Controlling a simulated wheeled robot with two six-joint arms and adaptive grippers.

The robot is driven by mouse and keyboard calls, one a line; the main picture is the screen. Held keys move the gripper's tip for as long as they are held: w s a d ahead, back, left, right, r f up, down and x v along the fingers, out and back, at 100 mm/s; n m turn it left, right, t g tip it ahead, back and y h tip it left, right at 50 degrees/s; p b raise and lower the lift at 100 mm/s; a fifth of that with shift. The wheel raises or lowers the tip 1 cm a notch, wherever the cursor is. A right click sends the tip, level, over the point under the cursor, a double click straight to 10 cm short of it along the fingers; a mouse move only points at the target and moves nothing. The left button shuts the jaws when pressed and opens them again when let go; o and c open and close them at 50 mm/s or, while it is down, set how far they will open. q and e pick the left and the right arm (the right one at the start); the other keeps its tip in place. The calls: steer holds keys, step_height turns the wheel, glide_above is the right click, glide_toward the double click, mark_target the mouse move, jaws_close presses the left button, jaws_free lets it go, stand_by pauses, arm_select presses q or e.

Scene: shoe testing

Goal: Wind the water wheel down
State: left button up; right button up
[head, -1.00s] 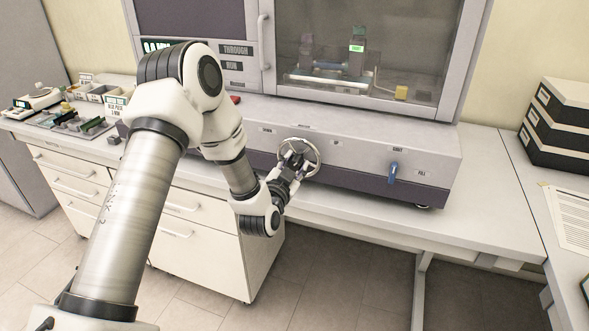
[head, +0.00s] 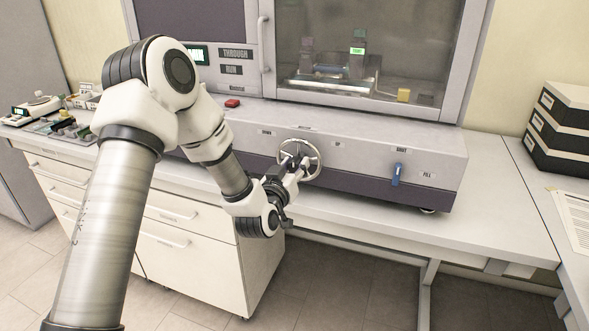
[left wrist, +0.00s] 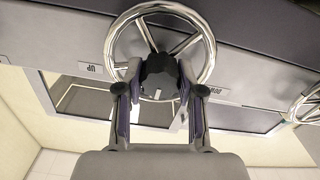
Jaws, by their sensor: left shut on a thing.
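The water wheel (head: 314,152) is a shiny metal handwheel with spokes, on the front panel of the grey machine. In the left wrist view the wheel (left wrist: 207,48) fills the top middle, with a black hub or knob (left wrist: 158,72) at its centre. My left gripper (head: 297,173) reaches the wheel from the lower left. In the left wrist view my left gripper (left wrist: 158,82) has its fingers closed on either side of the black hub. The exact contact is partly hidden. My right gripper is not in view.
A blue lever (head: 397,173) by the FILL label sits right of the wheel. A red button (head: 232,102) lies on the machine's ledge (head: 365,130). A second wheel (left wrist: 308,101) shows at the left wrist view's right edge. The desk (head: 480,213) is bare to the right.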

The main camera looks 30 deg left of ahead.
arm_select(q)
steer(key=shift+r, duration=0.2)
steer(key=o, duration=1.1)
steer(key=shift+o, duration=0.2)
steer(key=shift+f, duration=0.1)
steer(key=shift+s, duration=0.15)
steer(key=v, duration=0.7)
